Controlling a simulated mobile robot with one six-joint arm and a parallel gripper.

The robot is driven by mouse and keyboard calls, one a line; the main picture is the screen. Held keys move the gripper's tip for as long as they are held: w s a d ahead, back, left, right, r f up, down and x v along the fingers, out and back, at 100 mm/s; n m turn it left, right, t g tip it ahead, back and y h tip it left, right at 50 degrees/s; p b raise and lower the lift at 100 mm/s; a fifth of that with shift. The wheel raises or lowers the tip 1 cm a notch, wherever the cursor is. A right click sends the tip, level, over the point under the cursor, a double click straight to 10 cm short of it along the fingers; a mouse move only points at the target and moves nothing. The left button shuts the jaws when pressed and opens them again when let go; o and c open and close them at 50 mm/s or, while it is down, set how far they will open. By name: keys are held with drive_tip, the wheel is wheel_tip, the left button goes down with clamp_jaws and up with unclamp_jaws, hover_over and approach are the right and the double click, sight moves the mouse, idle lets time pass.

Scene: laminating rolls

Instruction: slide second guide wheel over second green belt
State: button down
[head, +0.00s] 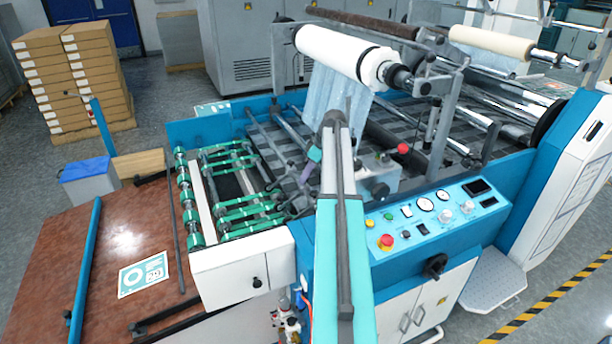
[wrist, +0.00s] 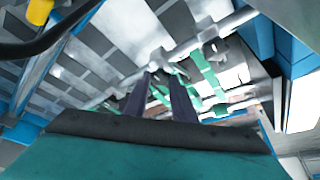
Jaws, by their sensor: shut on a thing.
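Several green belts (head: 243,212) run across the feed section on the left of the machine in the head view, and some show beyond the fingers in the wrist view (wrist: 208,72). A guide wheel (wrist: 160,58) on a grey holder sits at the metal cross bar, right at my fingertips. My gripper (wrist: 160,82) has two dark purple fingers, shut on this guide wheel's holder; the exact contact is small and unclear. In the head view my gripper (head: 296,178) is beside the right ends of the belts, partly hidden by my arm. Which belt the wheel lines up with cannot be told.
The control panel (head: 432,215) with buttons and gauges is to the right of my arm. A white roll (head: 335,52) hangs above the machine. The brown board (head: 100,235) at left has open room. Metal bars and machine frame crowd the gripper.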

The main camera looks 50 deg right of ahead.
drive_tip(key=shift+w+d+b, duration=0.2)
drive_tip(key=shift+w+d, duration=0.1)
drive_tip(key=shift+w, duration=0.4)
drive_tip(key=shift+w+d+b, duration=0.2)
drive_tip(key=shift+w+d, duration=0.1)
drive_tip(key=shift+w, duration=0.4)
drive_tip(key=shift+w+d+b, duration=0.2)
drive_tip(key=shift+w+d, duration=0.1)
drive_tip(key=shift+w, duration=0.4)
drive_tip(key=c, duration=1.5)
unclamp_jaws()
drive_tip(key=shift+s+r, duration=0.1)
drive_tip(key=b+v, duration=0.4)
drive_tip(key=v, duration=0.9)
drive_tip(key=shift+s+r, duration=0.2)
drive_tip(key=shift+r, duration=0.05)
